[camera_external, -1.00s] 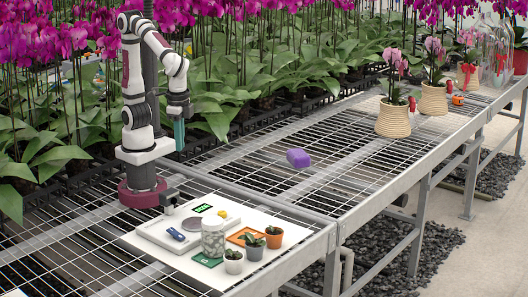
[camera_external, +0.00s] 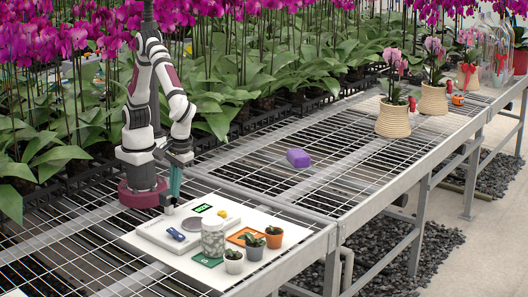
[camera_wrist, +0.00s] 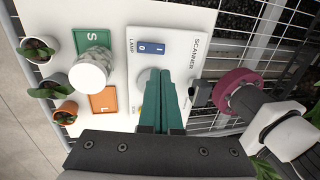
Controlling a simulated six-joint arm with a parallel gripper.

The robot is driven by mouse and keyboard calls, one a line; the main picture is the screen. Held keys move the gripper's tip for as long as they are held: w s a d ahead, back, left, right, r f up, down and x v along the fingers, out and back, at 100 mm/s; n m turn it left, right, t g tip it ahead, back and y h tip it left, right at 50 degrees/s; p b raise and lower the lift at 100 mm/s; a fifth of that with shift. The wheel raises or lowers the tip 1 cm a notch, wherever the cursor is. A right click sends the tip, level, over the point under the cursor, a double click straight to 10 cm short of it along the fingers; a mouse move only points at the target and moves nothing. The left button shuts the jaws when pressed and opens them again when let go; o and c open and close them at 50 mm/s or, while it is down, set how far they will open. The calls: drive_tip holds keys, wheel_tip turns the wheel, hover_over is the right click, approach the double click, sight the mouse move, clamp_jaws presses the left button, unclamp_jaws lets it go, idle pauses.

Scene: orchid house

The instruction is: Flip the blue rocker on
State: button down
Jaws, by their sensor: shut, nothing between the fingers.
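The blue rocker (camera_external: 176,234) sits on the white scanner panel (camera_external: 155,234), near its front left. In the wrist view the rocker (camera_wrist: 150,48) lies beside the word LAMP and bears the marks I and O. Which side is pressed in is too small to tell. My gripper (camera_external: 173,192) points down above the back part of the panel, behind the rocker and apart from it. In the wrist view its green fingers (camera_wrist: 172,75) are together with nothing between them. They hide part of the panel, including much of the round grey disc.
A jar of pale pebbles (camera_external: 213,237) stands right beside the panel. Several small potted plants (camera_external: 274,237), an orange card (camera_external: 236,238) marked L and a green card (camera_external: 207,259) marked S are to the right. A purple block (camera_external: 298,158) lies farther off on the mesh bench.

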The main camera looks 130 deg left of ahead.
sight(172, 230)
drive_tip(key=x, duration=1.1)
drive_tip(key=shift+s+f, duration=0.1)
drive_tip(key=shift+f, duration=0.25)
drive_tip(key=shift+s+f+t, duration=0.1)
drive_tip(key=shift+f+t, duration=0.15)
drive_tip(key=shift+t, duration=0.05)
drive_tip(key=shift+w+r, duration=0.25)
drive_tip(key=shift+w, duration=0.55)
